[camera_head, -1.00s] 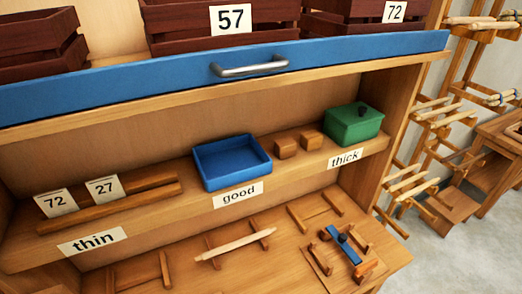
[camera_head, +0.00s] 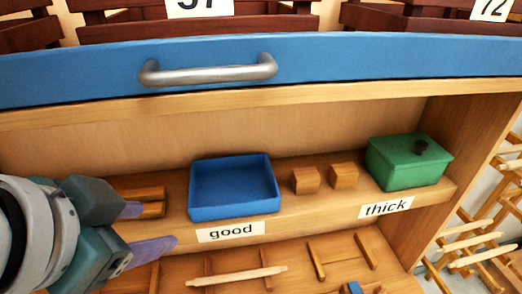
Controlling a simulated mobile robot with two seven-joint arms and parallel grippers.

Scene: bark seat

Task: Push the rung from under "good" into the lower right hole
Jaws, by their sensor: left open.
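The pale rung (camera_head: 238,276) lies across a small wooden rack below the "good" label (camera_head: 231,231), near the bottom edge of the view. It has tapered ends. My left gripper (camera_head: 153,227) comes in from the left. It is open and empty, its two purple-grey fingers pointing right. It is above and left of the rung and apart from it in the picture. I cannot make out the lower right hole. My right gripper is not in view.
The shelf holds a blue tray (camera_head: 205,213), two small wooden blocks (camera_head: 305,180) and a green lidded box (camera_head: 405,170) behind the "thick" label (camera_head: 386,207). A blue drawer front (camera_head: 350,62) with a metal handle spans above. Racks of rungs stand at the right.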

